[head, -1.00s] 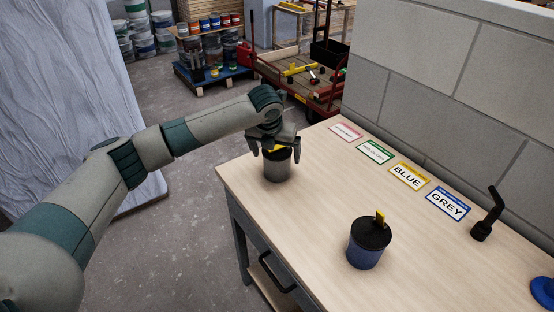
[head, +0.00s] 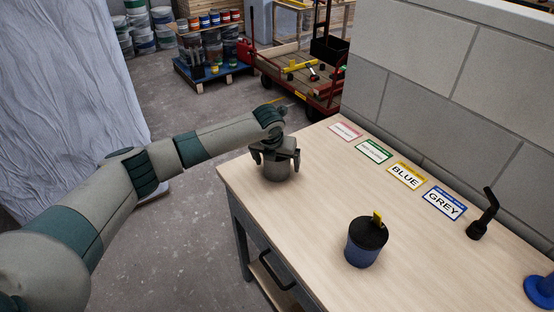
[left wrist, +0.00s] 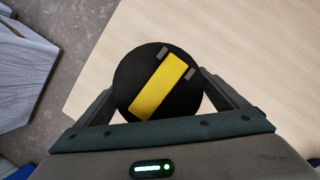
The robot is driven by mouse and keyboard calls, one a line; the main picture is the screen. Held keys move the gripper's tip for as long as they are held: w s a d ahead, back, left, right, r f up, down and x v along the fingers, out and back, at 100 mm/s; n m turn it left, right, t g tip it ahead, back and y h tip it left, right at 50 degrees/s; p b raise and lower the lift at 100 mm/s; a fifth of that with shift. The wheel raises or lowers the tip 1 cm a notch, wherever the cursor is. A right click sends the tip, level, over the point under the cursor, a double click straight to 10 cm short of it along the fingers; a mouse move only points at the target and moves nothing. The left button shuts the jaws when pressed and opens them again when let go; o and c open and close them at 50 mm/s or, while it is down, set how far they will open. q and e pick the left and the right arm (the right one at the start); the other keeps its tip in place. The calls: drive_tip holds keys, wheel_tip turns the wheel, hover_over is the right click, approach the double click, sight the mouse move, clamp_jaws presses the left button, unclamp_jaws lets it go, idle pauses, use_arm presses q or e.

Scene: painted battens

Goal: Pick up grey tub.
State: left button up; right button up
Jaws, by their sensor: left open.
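The grey tub (head: 277,173) stands upright near the left end of the wooden table. In the left wrist view its black lid (left wrist: 133,77) with a yellow handle tab (left wrist: 161,86) lies between my fingers. My left gripper (head: 275,162) is over the tub from above, with its open fingers on either side of the lid and upper part. I cannot tell whether the fingers touch it. My right gripper is not in view.
A blue tub (head: 365,243) with a black lid stands nearer on the table (head: 320,190). Cards reading BLUE (head: 406,176) and GREY (head: 443,203) lie along the block wall (head: 440,90). A black angled tool (head: 483,214) stands at the right.

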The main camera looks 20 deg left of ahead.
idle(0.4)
use_arm(q)
drive_tip(key=c, duration=1.5)
drive_tip(key=shift+w+r, duration=0.1)
drive_tip(key=shift+r, duration=0.05)
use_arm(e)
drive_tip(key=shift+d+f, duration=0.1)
use_arm(q)
drive_tip(key=shift+r, duration=0.25)
wheel_tip(320, 180, up, 3)
drive_tip(key=shift+r+b, duration=0.1)
drive_tip(key=shift+b, duration=0.95)
drive_tip(key=shift+s+d+r+b, duration=0.55)
drive_tip(key=shift+d+r, duration=0.65)
drive_tip(key=shift+d, duration=0.7)
drive_tip(key=shift+s+d+r+b, duration=0.5)
drive_tip(key=shift+d+r, duration=0.65)
drive_tip(key=shift+d, duration=0.7)
drive_tip(key=shift+s+d+r+b, duration=0.5)
drive_tip(key=shift+d+r, duration=0.7)
drive_tip(key=shift+d, duration=0.7)
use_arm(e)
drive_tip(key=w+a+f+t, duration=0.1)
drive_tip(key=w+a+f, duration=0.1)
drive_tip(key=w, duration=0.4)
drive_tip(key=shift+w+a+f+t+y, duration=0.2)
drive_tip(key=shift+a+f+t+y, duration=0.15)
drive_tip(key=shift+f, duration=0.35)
